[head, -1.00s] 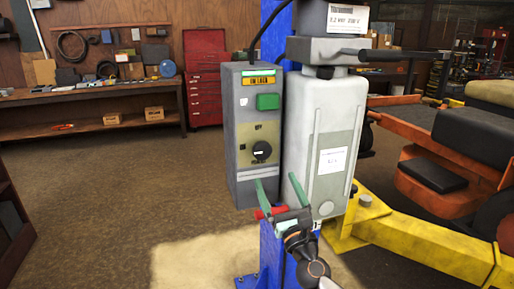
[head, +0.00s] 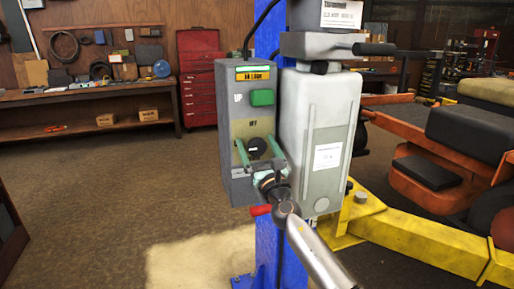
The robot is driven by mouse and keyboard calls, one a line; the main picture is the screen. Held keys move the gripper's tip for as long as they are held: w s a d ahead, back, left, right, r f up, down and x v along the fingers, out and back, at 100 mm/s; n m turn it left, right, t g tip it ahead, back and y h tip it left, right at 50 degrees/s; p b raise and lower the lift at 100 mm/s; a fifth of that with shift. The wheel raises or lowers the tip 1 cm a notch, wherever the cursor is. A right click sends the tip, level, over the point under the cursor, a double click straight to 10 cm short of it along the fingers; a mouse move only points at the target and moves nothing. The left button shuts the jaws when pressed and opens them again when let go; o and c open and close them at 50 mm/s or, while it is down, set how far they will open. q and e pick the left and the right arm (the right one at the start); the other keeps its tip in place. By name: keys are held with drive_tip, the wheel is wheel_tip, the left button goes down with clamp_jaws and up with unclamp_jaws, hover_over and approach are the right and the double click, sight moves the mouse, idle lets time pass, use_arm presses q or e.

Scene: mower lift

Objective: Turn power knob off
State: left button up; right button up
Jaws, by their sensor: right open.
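The black round power knob (head: 257,146) sits low on the yellowish panel of the grey control box (head: 230,130). A green button (head: 262,97) and a lit display (head: 256,75) are above it. My right gripper (head: 258,143) is open, with one greenish finger on the left of the knob and the other on its right. I cannot tell whether the fingers touch the knob. The gripper body hides the lower part of the panel. My left gripper is not in view.
The box is fixed to a blue post (head: 268,235), beside a pale tank unit (head: 317,150) with a black handle (head: 375,49). A yellow lift arm (head: 425,240) and an orange mower (head: 470,150) stand at right. The floor at left is clear.

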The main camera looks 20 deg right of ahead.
drive_tip(key=shift+c, duration=0.4)
drive_tip(key=c, duration=1.3)
drive_tip(key=shift+m+h, duration=0.4)
drive_tip(key=shift+m, duration=0.2)
drive_tip(key=m+h, duration=0.1)
drive_tip(key=m, duration=0.2)
drive_tip(key=m+h, duration=0.2)
drive_tip(key=m, duration=0.1)
drive_tip(key=shift+d+f+m+g, duration=0.1)
drive_tip(key=shift+m+g, duration=0.2)
drive_tip(key=shift+m, duration=0.1)
drive_tip(key=m+g+h, duration=0.1)
drive_tip(key=m, duration=0.2)
drive_tip(key=m+h, duration=0.1)
drive_tip(key=m, duration=0.2)
drive_tip(key=shift+d+g+h, duration=0.1)
drive_tip(key=shift+g+h, duration=0.3)
drive_tip(key=m+g+p, duration=0.1)
drive_tip(key=m, duration=0.3)
drive_tip(key=shift+h, duration=0.3)
drive_tip(key=shift+f+m+g+p, duration=0.15)
drive_tip(key=shift+m+g+p, duration=0.4)
drive_tip(key=shift+m, duration=0.55)
drive_tip(key=shift+f+m+g+p, duration=0.1)
drive_tip(key=shift+m+g+p, duration=0.4)
drive_tip(key=shift+m, duration=0.6)
